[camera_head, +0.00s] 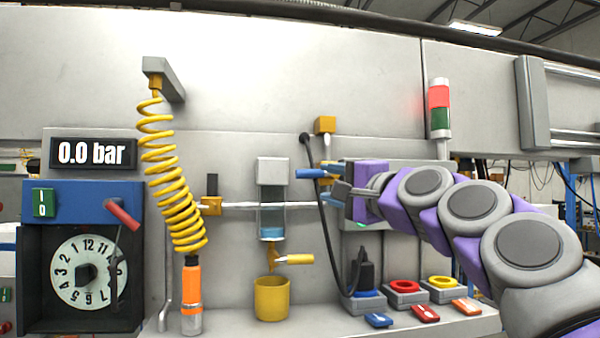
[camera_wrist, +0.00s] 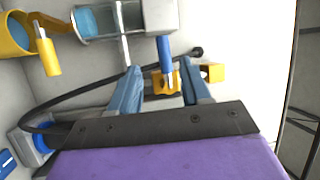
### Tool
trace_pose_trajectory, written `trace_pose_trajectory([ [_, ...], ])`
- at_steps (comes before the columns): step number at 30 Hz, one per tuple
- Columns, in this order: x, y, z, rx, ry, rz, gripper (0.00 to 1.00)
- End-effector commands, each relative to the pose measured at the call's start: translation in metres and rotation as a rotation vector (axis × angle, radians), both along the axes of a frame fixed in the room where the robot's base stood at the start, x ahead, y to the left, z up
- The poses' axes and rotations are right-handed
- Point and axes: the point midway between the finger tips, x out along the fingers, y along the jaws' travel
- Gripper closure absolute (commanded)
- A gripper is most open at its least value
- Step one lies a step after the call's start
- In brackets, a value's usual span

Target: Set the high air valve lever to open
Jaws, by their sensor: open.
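The high air valve has a blue lever (camera_head: 309,173) that points left, roughly level, in the head view. In the wrist view the blue lever (camera_wrist: 165,55) and its yellow valve body (camera_wrist: 158,83) show between the two fingers, beyond the gripper plate. My gripper (camera_head: 337,182) is open at the right of the lever, its fingers pointing left at the wall. In the wrist view my gripper (camera_wrist: 162,80) has a finger on each side of the valve, with visible gaps. I cannot tell whether a finger touches it. My gripper hides part of the valve body in the head view.
A black hose (camera_head: 322,225) hangs close by, below a yellow block (camera_head: 325,125). A glass cylinder (camera_head: 272,215) and yellow cup (camera_head: 271,298) stand left. A coiled yellow hose (camera_head: 172,170) hangs farther left. The display (camera_head: 92,154) reads 0.0 bar. Coloured switches (camera_head: 405,288) sit below my arm.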

Motion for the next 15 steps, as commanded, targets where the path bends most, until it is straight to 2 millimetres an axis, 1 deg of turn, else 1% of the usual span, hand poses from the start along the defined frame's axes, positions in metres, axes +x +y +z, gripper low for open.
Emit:
trace_pose_trajectory([
  [1,0.006,0.000,0.002,0.001,-0.001,-0.003,0.53],
  [8,0.027,0.002,0.008,0.008,-0.001,-0.003,0.53],
  [11,0.036,0.009,0.010,0.010,0.000,-0.002,0.53],
  [15,0.047,0.026,0.013,0.006,-0.002,-0.003,0.53],
])
